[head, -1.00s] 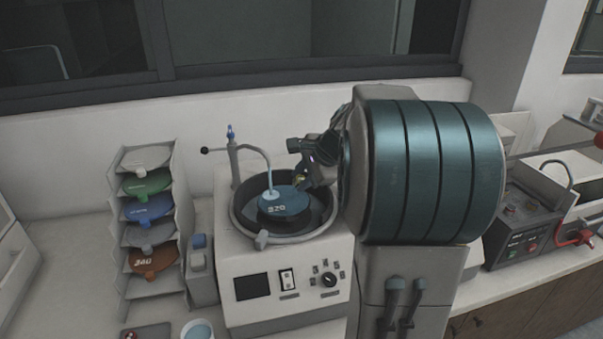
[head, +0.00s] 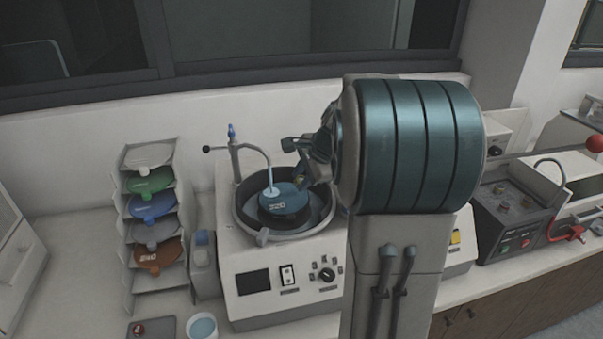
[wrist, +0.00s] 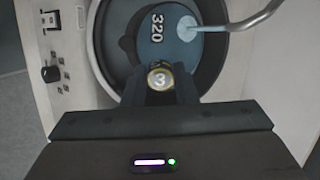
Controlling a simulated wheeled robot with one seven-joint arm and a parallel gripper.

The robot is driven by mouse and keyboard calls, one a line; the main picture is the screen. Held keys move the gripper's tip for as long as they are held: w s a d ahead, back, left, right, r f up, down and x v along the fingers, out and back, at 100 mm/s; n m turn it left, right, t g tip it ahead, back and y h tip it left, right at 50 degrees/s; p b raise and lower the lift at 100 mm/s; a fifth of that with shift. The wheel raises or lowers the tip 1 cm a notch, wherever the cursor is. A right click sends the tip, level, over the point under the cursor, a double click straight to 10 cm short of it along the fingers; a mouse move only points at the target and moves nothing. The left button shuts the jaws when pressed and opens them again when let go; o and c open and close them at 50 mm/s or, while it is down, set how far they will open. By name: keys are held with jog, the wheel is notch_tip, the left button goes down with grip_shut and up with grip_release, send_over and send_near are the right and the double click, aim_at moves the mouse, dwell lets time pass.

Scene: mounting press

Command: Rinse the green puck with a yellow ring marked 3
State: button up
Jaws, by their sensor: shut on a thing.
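My gripper (wrist: 160,90) is shut on the puck marked 3 (wrist: 160,79), which shows a yellowish ring around a pale 3 in the wrist view. The puck is at the near edge of the blue disc marked 320 (head: 285,199) on the grinder (head: 262,268); I cannot tell whether it touches the disc. In the head view my gripper (head: 299,181) is over the right part of the bowl, and the puck is barely visible there. The curved water spout (head: 262,153) ends over the disc, with a pale round patch (wrist: 187,29) below its tip.
A rack (head: 128,270) of coloured discs stands left of the grinder. A cup of bluish liquid (head: 202,327) and a dark tray (head: 151,329) lie at the front left. A machine with a red-knobbed lever (head: 594,144) stands at the right. My arm hides part of the bench.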

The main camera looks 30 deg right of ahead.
jog(key=shift+s+r+g+p, duration=0.15)
jog(key=shift+r+g+p, duration=0.2)
jog(key=shift+p, duration=0.5)
jog(key=g, duration=0.1)
jog(key=s+g+h, duration=0.1)
jog(key=g, duration=0.1)
jog(key=shift+a+r+h, duration=0.15)
jog(key=shift+a+h, duration=0.05)
jog(key=shift+h, duration=0.1)
jog(key=shift+s+r+g+h, duration=0.2)
jog(key=shift+s+g+h, duration=0.2)
jog(key=shift+g, duration=0.45)
